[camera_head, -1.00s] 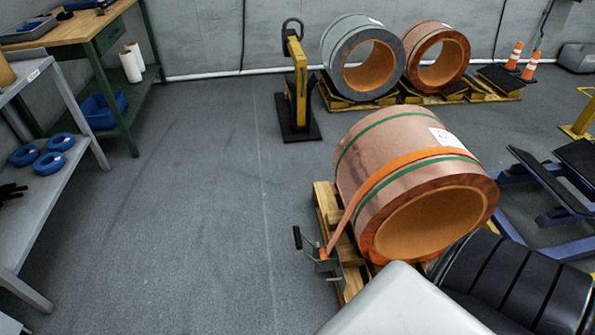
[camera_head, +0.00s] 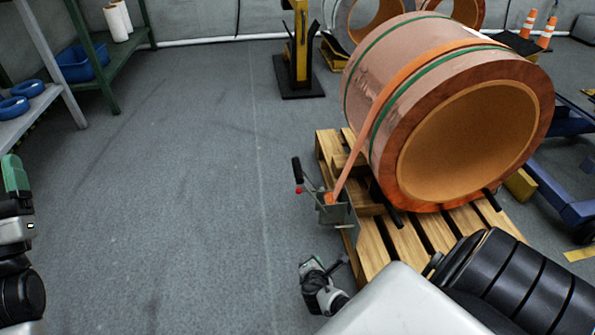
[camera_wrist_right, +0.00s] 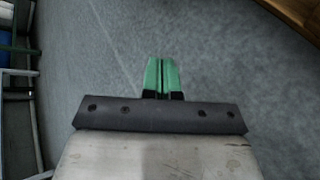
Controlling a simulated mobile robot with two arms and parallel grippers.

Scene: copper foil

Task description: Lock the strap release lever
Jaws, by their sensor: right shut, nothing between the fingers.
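The strap release lever (camera_head: 296,171) has a black grip and stands tilted up from a grey metal ratchet bracket (camera_head: 335,212) at the pallet's left side. A small red knob (camera_head: 299,190) sits below the grip. An orange strap (camera_head: 372,135) runs from the bracket up over the copper coil (camera_head: 400,75). My right gripper (camera_head: 309,267) is below the bracket in the head view, apart from the lever. Its green fingers (camera_wrist_right: 162,75) are together and empty in the right wrist view, where the lever does not show. My left gripper (camera_head: 14,175) is partly in view at the left edge, far from the lever.
The coil rests on a wooden pallet (camera_head: 400,245). A shelf (camera_head: 40,103) with blue rings stands at the left. A yellow post (camera_head: 297,45) on a black base stands behind. A blue frame (camera_head: 560,195) is at the right. The floor left of the lever is clear.

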